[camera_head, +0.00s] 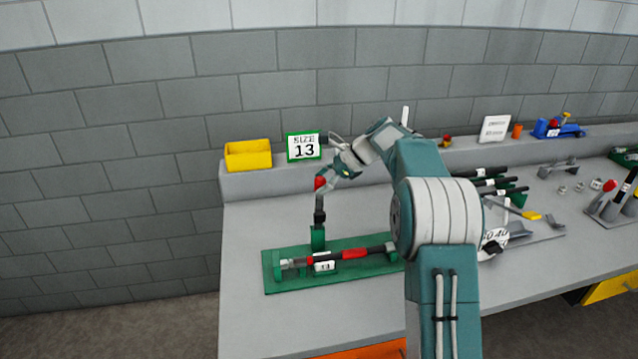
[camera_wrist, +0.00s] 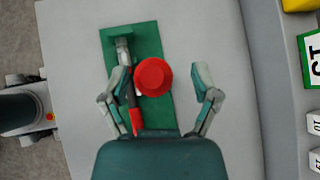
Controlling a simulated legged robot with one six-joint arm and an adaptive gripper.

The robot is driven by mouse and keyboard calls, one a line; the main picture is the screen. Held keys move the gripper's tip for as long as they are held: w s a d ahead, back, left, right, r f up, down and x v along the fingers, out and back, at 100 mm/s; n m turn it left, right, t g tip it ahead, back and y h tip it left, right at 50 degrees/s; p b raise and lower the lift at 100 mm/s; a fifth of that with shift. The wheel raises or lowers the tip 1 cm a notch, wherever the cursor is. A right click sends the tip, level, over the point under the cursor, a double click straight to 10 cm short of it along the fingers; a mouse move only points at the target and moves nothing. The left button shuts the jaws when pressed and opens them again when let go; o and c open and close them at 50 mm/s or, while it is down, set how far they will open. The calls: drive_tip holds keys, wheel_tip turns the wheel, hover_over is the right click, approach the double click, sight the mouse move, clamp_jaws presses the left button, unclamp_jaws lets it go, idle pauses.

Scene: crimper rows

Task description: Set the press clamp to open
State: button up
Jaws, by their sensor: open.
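The press clamp has a flat green base (camera_head: 285,283) on the bench. A lever (camera_head: 319,216) stands roughly upright from a green post at its back, topped by a red knob (camera_head: 320,183). A dark bar with a red section (camera_head: 354,254) lies horizontally along the base, with a small white tag at its left part. My gripper (camera_head: 335,168) is open and empty, at the top of the lever by the red knob. In the wrist view the round red knob (camera_wrist: 153,77) shows between my spread fingers, nearer the left one, with a gap on both sides.
A yellow bin (camera_head: 248,155) and a "SIZE 13" sign (camera_head: 304,147) stand on the ledge behind. Black-handled tools (camera_head: 490,182) lie right of my arm. The grey bench (camera_head: 245,225) is clear left of the clamp. My arm hides part of the bench.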

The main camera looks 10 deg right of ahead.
drive_tip(key=v, duration=1.1)
drive_tip(key=s+a+r+n+h, duration=0.3)
drive_tip(key=s+a+n, duration=0.15)
drive_tip(key=s, duration=0.55)
drive_tip(key=s+a+r+n+h, duration=0.2)
drive_tip(key=s+a+n, duration=0.25)
drive_tip(key=s, duration=0.45)
drive_tip(key=s+f+n+t+h, duration=0.1)
drive_tip(key=s+f+n, duration=0.3)
drive_tip(key=s, duration=0.6)
drive_tip(key=s+f+n+t+h, duration=0.1)
drive_tip(key=s+f+n+h, duration=0.2)
drive_tip(key=s, duration=0.7)
drive_tip(key=f+n, duration=0.2)
drive_tip(key=n, duration=0.1)
drive_tip(key=shift+s+d+t, duration=0.2)
drive_tip(key=shift+d+t, duration=0.1)
drive_tip(key=shift+t, duration=0.1)
drive_tip(key=shift+r, duration=0.1)
